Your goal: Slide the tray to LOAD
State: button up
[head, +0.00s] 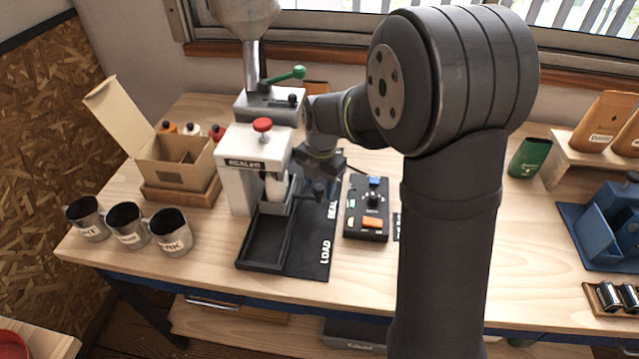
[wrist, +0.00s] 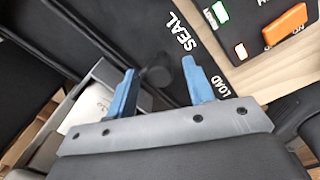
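The sealer (head: 246,165) is a white press with a red knob on top. A small grey tray (head: 277,203) with a pale pouch in it sits under its head, at the SEAL end of a black track (head: 265,244). The tray and pouch also show at left in the wrist view (wrist: 98,78). A dark round knob (wrist: 157,77) stands beside the tray; its link to the tray is hidden. My gripper (wrist: 158,68) is open, its blue fingers on either side of the knob with visible gaps. SEAL (head: 332,209) and LOAD (head: 325,251) are printed on the black mat.
A control box (head: 367,208) with an orange switch stands just right of the mat. Several metal cups (head: 171,232) and an open cardboard box (head: 175,160) stand to the left. A green-handled machine (head: 270,104) is behind. The track is empty at the LOAD end.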

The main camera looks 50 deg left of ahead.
grip_shut()
jog(key=s+d, duration=0.9)
jog(key=shift+s+d, duration=0.25)
jog(key=shift+s, duration=0.05)
jog(key=shift+o, duration=0.4)
grip_release()
jog(key=shift+r, duration=0.55)
notch_tip(320, 180, up, 16)
jog(key=shift+d+r, duration=0.15)
jog(key=shift+d, duration=0.2)
